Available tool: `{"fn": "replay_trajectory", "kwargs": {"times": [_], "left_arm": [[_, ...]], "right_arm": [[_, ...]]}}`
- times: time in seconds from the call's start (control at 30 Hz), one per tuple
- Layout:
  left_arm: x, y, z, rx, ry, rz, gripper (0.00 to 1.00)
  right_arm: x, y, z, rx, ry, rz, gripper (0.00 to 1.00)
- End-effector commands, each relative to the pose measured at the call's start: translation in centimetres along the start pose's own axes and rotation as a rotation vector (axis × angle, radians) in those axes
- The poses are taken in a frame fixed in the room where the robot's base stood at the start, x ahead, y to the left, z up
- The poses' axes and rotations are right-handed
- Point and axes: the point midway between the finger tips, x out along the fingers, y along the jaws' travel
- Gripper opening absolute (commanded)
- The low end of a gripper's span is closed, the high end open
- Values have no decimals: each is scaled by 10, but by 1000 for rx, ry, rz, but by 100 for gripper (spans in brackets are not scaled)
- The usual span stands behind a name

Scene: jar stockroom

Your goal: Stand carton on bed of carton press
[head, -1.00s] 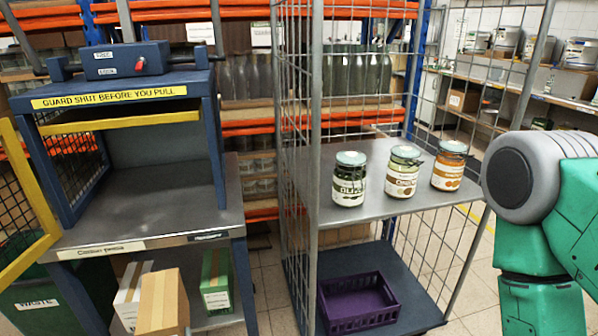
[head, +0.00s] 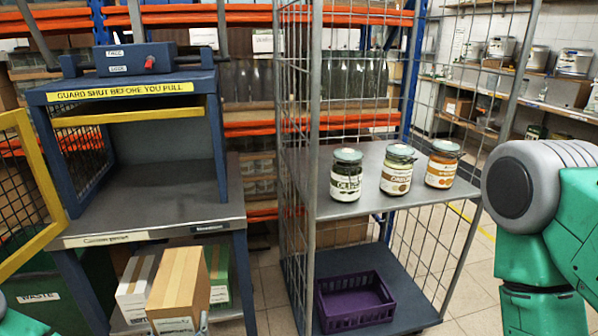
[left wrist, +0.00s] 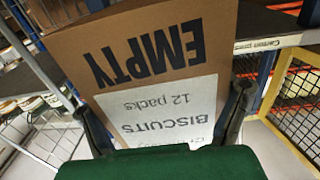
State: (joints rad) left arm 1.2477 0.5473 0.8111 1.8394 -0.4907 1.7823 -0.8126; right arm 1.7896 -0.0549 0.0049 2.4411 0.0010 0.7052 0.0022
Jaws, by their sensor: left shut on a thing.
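The brown taped carton (head: 178,283) is in front of the press's lower shelf in the head view. In the left wrist view the carton (left wrist: 150,60) reads "EMPTY" and "BISCUITS 12 packs", upside down in that picture. My left gripper (left wrist: 165,118) is shut on the carton, with a finger along each side. In the head view only a bit of that gripper shows at the bottom edge. The blue carton press (head: 130,90) has a bare grey bed (head: 150,200), above the held carton. Its yellow mesh guard (head: 30,190) stands swung open at the left. My right gripper is out of view.
A white carton (head: 134,285) and a green carton (head: 218,270) are on the shelf under the bed. A green waste bin (head: 50,310) is at lower left. A mesh trolley (head: 345,215) with three jars and a purple crate (head: 355,300) stands to the right.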

Motion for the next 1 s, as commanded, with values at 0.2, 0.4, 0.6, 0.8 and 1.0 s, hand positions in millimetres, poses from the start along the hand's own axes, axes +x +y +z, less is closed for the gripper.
{"fn": "replay_trajectory", "kwargs": {"times": [0.2, 0.4, 0.6, 0.8, 1.0], "left_arm": [[-22, 21, -58, 1, 5, 111, 51], [-42, 20, -89, 1, 2, 163, 51], [-48, 19, -98, 3, 4, 175, 51], [-48, 19, -98, 3, 5, 175, 51], [-52, 28, -104, 2, 7, 215, 51]], "right_arm": [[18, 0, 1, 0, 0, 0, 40], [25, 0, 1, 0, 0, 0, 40], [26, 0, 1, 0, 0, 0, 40], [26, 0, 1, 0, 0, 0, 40], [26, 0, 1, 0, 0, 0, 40]]}}
